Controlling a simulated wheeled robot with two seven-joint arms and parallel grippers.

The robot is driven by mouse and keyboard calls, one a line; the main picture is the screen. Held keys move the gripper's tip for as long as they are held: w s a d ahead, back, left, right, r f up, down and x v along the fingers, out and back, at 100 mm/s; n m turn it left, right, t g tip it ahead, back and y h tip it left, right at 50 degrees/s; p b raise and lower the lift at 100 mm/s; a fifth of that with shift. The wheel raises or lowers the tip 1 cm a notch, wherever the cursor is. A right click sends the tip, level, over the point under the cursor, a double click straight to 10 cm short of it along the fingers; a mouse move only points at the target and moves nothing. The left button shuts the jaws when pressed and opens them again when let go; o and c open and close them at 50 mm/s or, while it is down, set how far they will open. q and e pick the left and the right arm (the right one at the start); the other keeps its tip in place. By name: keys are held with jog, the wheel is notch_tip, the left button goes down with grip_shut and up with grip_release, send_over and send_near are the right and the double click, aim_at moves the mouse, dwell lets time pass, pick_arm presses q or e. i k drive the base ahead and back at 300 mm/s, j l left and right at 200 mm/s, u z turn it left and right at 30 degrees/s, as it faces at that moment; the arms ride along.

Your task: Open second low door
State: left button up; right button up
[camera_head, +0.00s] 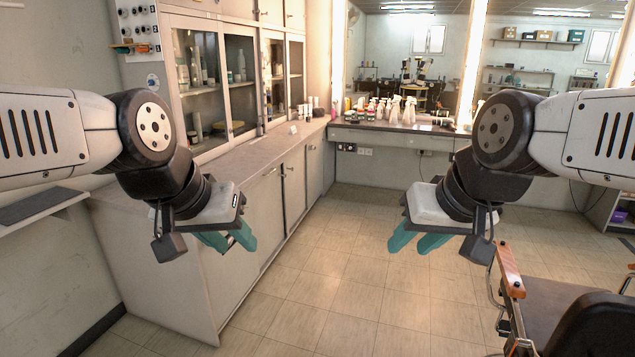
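A long pale cabinet stands on the left with a row of low doors under its worktop. The nearest low door (262,207) is partly behind my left gripper. The second low door (294,188) is further along, and a narrower third one (314,168) is near the far corner. All of them look shut. Small dark handles show near the doors' top edges. My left gripper (235,246) has its teal fingers apart and looks empty, in front of the cabinet. My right gripper (410,247) is also open and empty, over the floor right of the cabinet.
Glass-fronted upper cabinets (240,78) stand above the worktop (245,160). A counter (395,128) with bottles runs below a lit mirror at the back. A dark chair (560,310) with an orange armrest is at lower right. The tiled floor (345,270) between is clear.

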aim_at(296, 165)
jog(key=i, duration=2.15)
jog(key=i+u, duration=0.15)
jog(key=i, duration=0.3)
jog(key=i+l+u, duration=0.1)
jog(key=i, duration=0.35)
jog(key=i+l+u, duration=0.15)
jog(key=i, duration=0.3)
jog(key=i+l+u, duration=0.1)
jog(key=i, duration=0.3)
jog(key=i+l+u, duration=0.15)
jog(key=i+l, duration=0.15)
jog(key=i, duration=0.15)
